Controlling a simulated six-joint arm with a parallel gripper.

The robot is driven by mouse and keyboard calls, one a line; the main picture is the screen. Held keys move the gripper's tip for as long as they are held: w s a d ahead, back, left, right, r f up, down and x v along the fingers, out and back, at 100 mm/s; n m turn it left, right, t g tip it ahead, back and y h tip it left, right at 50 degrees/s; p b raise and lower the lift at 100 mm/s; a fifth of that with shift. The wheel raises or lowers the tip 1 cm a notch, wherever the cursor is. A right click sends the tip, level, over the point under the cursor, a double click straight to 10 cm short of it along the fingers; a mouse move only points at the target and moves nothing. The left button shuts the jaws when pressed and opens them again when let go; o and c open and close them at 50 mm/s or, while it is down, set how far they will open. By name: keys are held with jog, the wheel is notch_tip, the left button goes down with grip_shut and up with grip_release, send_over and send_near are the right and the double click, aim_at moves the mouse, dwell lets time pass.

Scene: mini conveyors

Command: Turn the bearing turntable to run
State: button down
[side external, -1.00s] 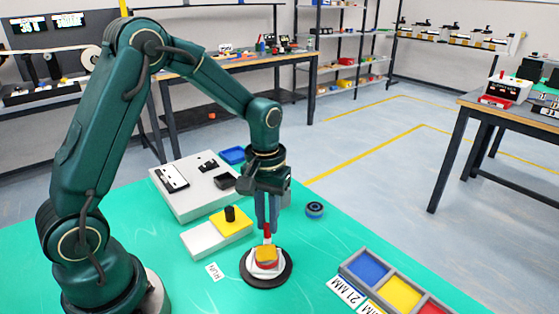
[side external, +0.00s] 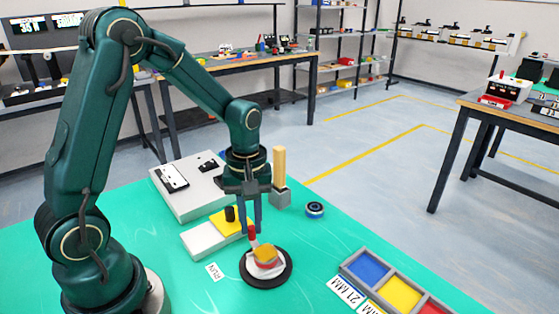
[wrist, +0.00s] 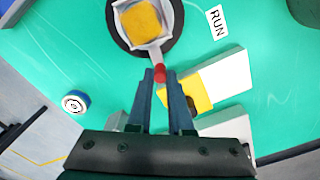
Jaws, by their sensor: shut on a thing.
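The bearing turntable (side external: 278,277) is a dark round base with a light top carrying a yellow-orange block (side external: 265,254); it also shows at the top of the wrist view (wrist: 117,30). Its arm ends in a red handle (side external: 251,234), which shows red between the fingertips in the wrist view (wrist: 160,74). My gripper (side external: 251,232) points down and is shut on the red handle. The RUN label (side external: 214,271) lies on the green mat left of the turntable, and at the upper right in the wrist view (wrist: 217,21). The handle points up and slightly left in the side view.
A white block with a yellow plate and black knob (side external: 230,214) stands close behind my fingers. A wooden post on a grey base (side external: 279,170) and a blue ring (side external: 314,209) are to the right. A divided tray (side external: 345,272) is at front right.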

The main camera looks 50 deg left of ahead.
jog(key=shift+s+a+n, duration=0.1)
jog(key=shift+s+n, duration=0.45)
jog(key=shift+n, duration=0.45)
jog(key=shift+s+n, duration=0.5)
jog(key=shift+n, duration=0.5)
jog(key=shift+s+d+n, duration=0.15)
jog(key=shift+s+n, duration=0.3)
jog(key=shift+n, duration=0.35)
jog(key=shift+s+d+n, duration=0.15)
jog(key=shift+s+n, duration=0.3)
jog(key=shift+n, duration=0.35)
jog(key=shift+s+d+n, duration=0.3)
jog(key=shift+s+n, duration=0.15)
jog(key=shift+n, duration=0.5)
jog(key=shift+s+d+n, duration=0.3)
jog(key=shift+s+n, duration=0.15)
jog(key=shift+n, duration=0.5)
jog(key=shift+s+d+n, duration=0.3)
jog(key=shift+d+n, duration=0.1)
jog(key=shift+n, duration=0.4)
jog(key=shift+s+d+n, duration=0.3)
jog(key=shift+d+n, duration=0.05)
jog(key=shift+n, duration=0.45)
jog(key=c, duration=0.8)
grip_release()
jog(key=shift+c, duration=0.2)
jog(key=shift+r, duration=0.1)
jog(key=shift+r, duration=2.5)
